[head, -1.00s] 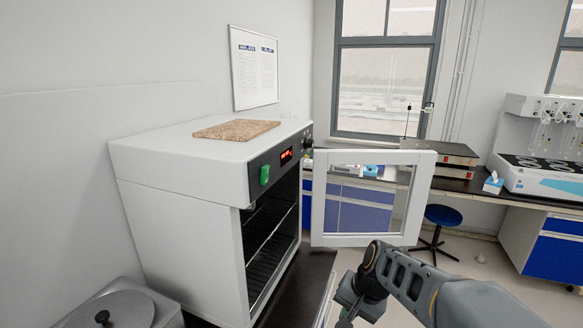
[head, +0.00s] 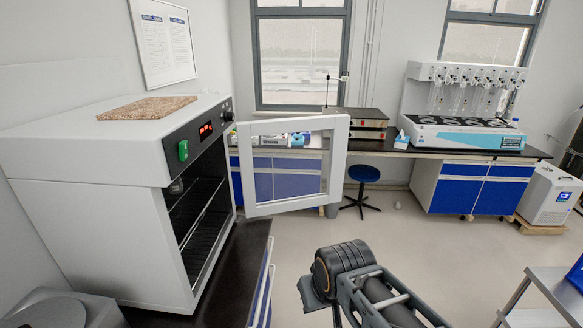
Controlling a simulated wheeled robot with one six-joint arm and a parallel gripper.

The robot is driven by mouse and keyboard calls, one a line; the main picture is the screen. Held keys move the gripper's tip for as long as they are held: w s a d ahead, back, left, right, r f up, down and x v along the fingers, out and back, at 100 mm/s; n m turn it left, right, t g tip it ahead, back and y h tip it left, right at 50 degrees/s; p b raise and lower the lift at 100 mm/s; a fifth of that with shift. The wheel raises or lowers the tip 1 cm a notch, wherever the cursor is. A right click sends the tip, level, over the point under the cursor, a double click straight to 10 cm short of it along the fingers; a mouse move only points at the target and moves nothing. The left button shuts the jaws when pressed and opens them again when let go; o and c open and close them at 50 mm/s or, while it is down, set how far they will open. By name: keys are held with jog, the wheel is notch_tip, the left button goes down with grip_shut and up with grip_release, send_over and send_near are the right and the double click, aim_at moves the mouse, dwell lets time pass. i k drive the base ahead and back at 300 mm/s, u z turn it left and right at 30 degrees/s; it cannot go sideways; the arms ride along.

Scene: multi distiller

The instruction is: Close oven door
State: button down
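The oven (head: 85,220) is a white box at the left of the head view, with a dark control strip, a red display and a green switch. Its door (head: 337,165), a white frame around a clear pane, stands wide open to the right, at the far side of the opening. The dark inside and wire racks show. My gripper (head: 314,294) is at the bottom centre, in front of the door and apart from it. Only a grey part of it shows beside my wrist; its fingertips cannot be made out.
The oven stands on a dark-topped bench (head: 225,285). A brown board (head: 147,107) lies on top of it. A blue stool (head: 364,174) stands behind the door. A cart (head: 555,290) is at the lower right. The floor between is clear.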

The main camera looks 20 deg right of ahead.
aim_at(294, 163)
jog(key=k, duration=0.4)
jog(key=z, duration=1.05)
jog(key=i, duration=5.45)
jog(key=u, duration=4.9)
jog(key=i, duration=0.5)
jog(key=z, duration=0.05)
